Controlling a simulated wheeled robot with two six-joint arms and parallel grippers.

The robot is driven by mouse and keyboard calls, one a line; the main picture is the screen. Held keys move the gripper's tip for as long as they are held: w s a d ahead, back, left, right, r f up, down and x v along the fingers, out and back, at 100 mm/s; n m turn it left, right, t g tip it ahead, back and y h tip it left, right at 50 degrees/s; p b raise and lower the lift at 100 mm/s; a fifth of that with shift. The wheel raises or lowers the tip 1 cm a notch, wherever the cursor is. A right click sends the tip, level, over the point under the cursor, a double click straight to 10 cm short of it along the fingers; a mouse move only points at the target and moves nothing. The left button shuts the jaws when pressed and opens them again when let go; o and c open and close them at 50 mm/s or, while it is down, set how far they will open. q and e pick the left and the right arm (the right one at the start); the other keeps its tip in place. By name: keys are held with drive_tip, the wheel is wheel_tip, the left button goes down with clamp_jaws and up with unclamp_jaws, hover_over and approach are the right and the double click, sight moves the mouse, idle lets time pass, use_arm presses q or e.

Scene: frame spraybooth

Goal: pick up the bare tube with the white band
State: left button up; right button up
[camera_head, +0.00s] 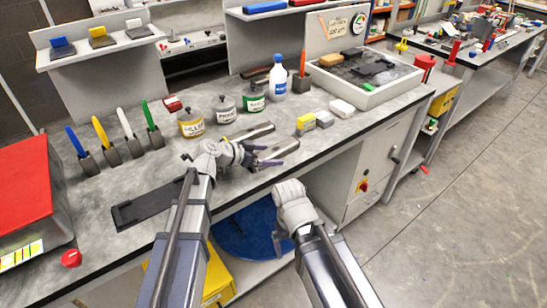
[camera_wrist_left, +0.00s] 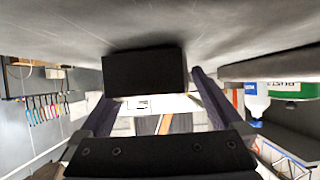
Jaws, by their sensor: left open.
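I cannot make out a bare tube with a white band for certain in either view. A white upright stick (camera_head: 126,124) stands in a dark holder in the row at the left of the bench. My left gripper (camera_head: 285,135) is open and empty above the bench's front part, with its two dark fingers spread toward the right. In the left wrist view, a dark block (camera_wrist_left: 145,72) shows between the spread fingers, apart from them; I cannot tell what it is. My right gripper (camera_head: 280,240) hangs in front of the bench edge, its jaws unclear.
Blue (camera_head: 77,142), yellow (camera_head: 101,131) and green (camera_head: 151,116) sticks flank the white one. Labelled cans (camera_head: 225,108) and a bottle (camera_head: 278,76) stand behind my left gripper. A flat dark tray (camera_head: 140,208) lies left.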

use_arm(q)
clamp_jaws()
idle(0.8)
